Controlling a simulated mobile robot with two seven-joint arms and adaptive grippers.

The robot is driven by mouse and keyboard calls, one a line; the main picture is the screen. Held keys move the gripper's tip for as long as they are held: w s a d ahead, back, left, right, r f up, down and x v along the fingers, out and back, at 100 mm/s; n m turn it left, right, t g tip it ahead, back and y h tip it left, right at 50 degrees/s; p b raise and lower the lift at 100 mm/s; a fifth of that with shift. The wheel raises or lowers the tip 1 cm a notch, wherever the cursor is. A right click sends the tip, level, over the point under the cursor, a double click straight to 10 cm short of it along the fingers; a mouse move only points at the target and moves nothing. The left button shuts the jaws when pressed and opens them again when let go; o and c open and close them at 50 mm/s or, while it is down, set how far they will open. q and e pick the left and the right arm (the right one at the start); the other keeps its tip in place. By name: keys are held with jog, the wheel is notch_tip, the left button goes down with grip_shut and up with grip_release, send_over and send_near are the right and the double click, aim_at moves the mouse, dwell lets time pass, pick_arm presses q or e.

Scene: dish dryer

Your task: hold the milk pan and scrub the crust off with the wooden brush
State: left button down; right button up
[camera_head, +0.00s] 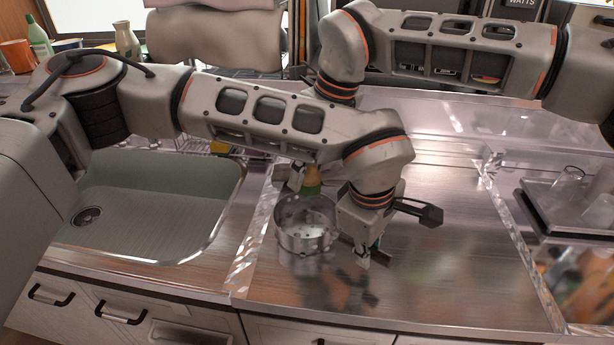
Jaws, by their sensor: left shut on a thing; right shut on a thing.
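The milk pan (305,238) is a shiny metal pot standing upright on the steel counter, right of the sink. Small spots show inside it; I cannot tell whether they are crust. My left gripper (362,256) points down just right of the pan and is shut on its dark handle (347,241), which is mostly hidden. My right gripper (295,180) is at the pan's far side, partly hidden by my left arm. It is shut on the wooden brush (312,177), a tan piece above the pan's rim. The brush's lower end is hard to make out.
The sink (160,205) is at the left. A green-capped bottle (38,38) and a beige bottle (126,40) stand at the back left. The counter right of my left gripper is clear.

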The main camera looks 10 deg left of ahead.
dwell(0.4)
pick_arm(q)
jog(key=c, duration=1.9)
grip_release()
